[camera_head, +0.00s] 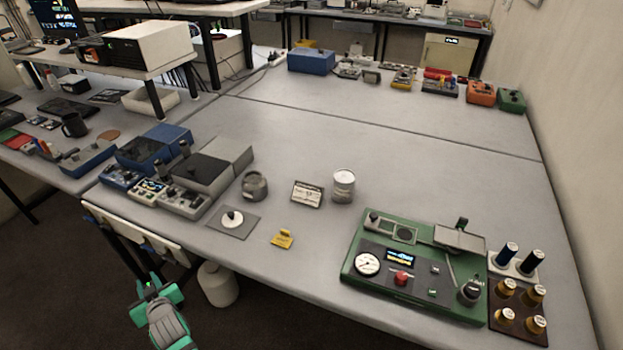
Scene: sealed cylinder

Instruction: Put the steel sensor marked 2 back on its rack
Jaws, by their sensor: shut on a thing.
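My gripper (156,291), with teal jaws, is at the lower left, in front of the table's front edge and over the dark floor. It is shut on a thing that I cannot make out. The sensor rack (519,290) stands at the right end of the table, with a pale rear part and a brown front part. I cannot pick out the steel sensor marked 2. My gripper is far left of the rack.
A green instrument (415,265) with a dial and red knob stands left of the rack.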

